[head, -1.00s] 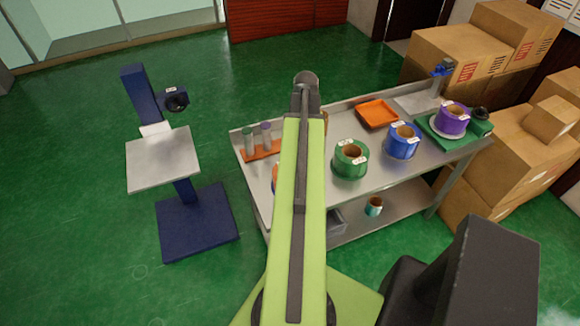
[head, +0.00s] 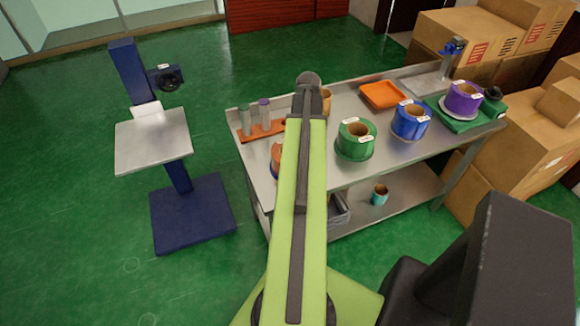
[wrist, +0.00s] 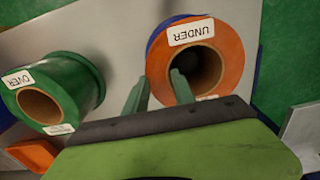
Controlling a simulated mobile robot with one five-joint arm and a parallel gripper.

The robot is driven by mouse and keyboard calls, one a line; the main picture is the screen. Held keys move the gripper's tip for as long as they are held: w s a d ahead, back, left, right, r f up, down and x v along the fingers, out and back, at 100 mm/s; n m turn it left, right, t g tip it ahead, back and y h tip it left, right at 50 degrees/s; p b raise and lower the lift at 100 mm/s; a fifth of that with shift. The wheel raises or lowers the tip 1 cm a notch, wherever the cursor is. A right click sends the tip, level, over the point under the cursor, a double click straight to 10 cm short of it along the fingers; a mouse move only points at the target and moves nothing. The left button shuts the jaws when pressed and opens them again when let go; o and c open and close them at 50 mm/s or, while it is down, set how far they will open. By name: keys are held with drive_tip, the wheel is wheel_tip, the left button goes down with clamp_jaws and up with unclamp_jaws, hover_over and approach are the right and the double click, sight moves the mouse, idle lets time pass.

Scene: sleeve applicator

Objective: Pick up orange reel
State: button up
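The orange reel (wrist: 227,58) has an "UNDER" label and an open core facing the wrist camera. In the head view the orange reel (head: 275,158) is on the metal table, mostly hidden behind my arm. My gripper (wrist: 158,76) is open and empty, its two green fingers apart. In the wrist view the right finger overlaps the left edge of the reel's core; the left finger is just left of the reel. I cannot tell whether they touch. The fingers are hidden in the head view.
The green reel (head: 356,140), blue reel (head: 410,120) and purple reel (head: 462,98) stand along the table (head: 350,187). An orange tray (head: 382,95) lies behind them. An orange rack (head: 262,131) holds upright cylinders. A blue stand (head: 177,180) is left, with open floor between.

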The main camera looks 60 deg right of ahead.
wheel_tip(320, 180, down, 5)
drive_tip(key=b, duration=0.5)
drive_tip(key=shift+f, duration=0.15)
clamp_jaws()
idle(1.0)
